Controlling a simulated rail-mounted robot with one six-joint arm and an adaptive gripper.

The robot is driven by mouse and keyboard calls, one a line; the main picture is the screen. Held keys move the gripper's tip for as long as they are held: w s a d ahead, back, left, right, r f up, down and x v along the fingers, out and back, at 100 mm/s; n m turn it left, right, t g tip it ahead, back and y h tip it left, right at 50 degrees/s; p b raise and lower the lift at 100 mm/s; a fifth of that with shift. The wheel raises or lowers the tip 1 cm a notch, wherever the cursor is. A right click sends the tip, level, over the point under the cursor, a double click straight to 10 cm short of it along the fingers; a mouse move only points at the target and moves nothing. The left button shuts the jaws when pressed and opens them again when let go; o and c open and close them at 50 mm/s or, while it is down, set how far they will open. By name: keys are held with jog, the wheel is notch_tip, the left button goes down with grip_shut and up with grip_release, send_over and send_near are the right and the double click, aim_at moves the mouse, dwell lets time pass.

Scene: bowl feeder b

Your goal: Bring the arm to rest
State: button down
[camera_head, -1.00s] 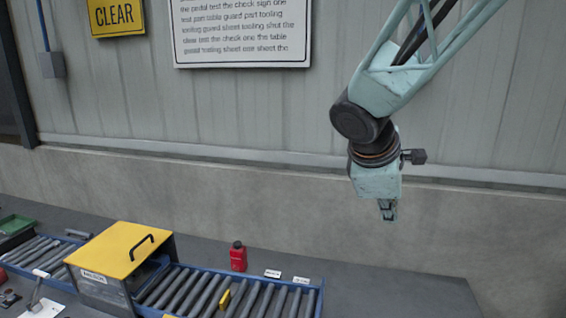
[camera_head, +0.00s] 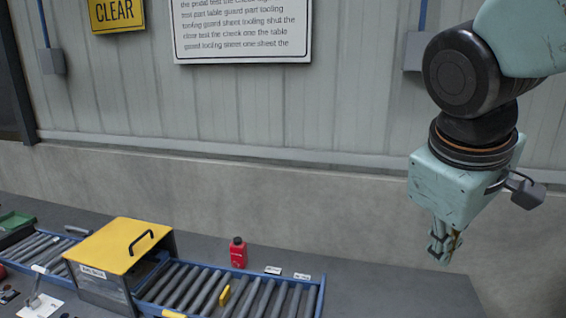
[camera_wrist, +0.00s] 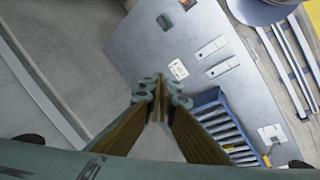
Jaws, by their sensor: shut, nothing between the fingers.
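My gripper (camera_head: 443,250) hangs from my arm at the right of the head view, pointing down, well above and clear of the table. It also shows in the wrist view (camera_wrist: 160,82), where its two fingers meet at the tips with nothing between them. The nearest things below it are the table and the end of a roller conveyor.
The roller conveyor (camera_head: 237,274) runs along the table (camera_head: 420,296), with a yellow-topped box (camera_head: 118,246) over it. A red bottle (camera_head: 238,254) stands behind the rollers. The table's right end is bare. A wall (camera_head: 300,205) stands behind.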

jog(key=s+a+f+m+y, duration=0.1)
jog(key=s+a+m, duration=0.2)
jog(key=s, duration=0.5)
jog(key=s+a+f+m+y+b, duration=0.1)
jog(key=s+a+m+y, duration=0.1)
jog(key=s, duration=0.6)
jog(key=shift+a+m+b, duration=0.3)
jog(key=shift+a+m, duration=0.1)
jog(key=shift+a, duration=0.3)
jog(key=shift+w+f, duration=0.1)
